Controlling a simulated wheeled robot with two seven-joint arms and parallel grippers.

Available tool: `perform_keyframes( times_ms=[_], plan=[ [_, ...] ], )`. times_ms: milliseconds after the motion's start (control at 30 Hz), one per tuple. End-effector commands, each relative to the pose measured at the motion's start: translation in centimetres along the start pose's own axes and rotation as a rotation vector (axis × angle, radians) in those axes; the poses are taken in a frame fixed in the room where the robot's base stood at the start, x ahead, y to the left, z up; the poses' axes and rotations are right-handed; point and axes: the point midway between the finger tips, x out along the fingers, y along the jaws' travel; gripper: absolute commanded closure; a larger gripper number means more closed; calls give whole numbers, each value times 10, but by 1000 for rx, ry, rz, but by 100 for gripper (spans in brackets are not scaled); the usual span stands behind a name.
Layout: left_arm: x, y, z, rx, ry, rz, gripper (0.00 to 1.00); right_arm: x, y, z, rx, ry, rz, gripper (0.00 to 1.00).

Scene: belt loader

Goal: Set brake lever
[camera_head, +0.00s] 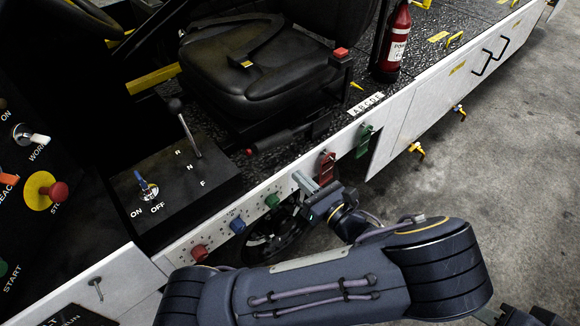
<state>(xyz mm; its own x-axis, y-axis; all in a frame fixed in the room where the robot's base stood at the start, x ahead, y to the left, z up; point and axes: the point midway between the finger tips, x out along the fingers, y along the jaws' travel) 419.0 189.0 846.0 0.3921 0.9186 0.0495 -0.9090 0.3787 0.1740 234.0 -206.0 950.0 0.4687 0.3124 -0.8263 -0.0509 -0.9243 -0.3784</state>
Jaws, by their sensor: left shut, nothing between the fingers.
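No lever is labelled as the brake. A dark low bar (285,135) lies almost flat beside the seat base, and it may be the brake lever. An upright lever with a dark knob (185,128) stands on the black console by the letters R, N and F. My left gripper (304,184) is shut and empty at the white side panel, right of the green knob (272,200) and just below the red latch (326,168). It is apart from both levers. Whether its tips touch the panel is unclear.
The black seat (250,65) has a red-topped buckle (341,53) at its side. A blue knob (237,225) and a red knob (199,252) line the white panel. A fire extinguisher (396,42) stands behind. Open concrete floor (490,165) lies to the right.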

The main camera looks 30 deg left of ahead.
Motion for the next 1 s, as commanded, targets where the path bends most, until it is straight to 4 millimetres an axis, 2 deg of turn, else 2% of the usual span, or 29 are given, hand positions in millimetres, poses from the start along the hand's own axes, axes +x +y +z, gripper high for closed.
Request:
perform_keyframes(
  times_ms=[300, 500, 667, 1000],
  plan=[
    [57, 2, 0, 1, 0, 6, 100, -4, -2, -2, 0, 0, 0, 64],
    [83, 1, 0, -1, 1, 3, 100, -5, -2, -2, 0, 0, 0, 64],
    [91, 1, 0, -1, 1, 2, 100, -5, -2, -3, 0, 0, 0, 64],
    [92, 1, 0, -1, 1, 1, 100, -6, -2, -3, 0, 0, 0, 64]
  ],
)
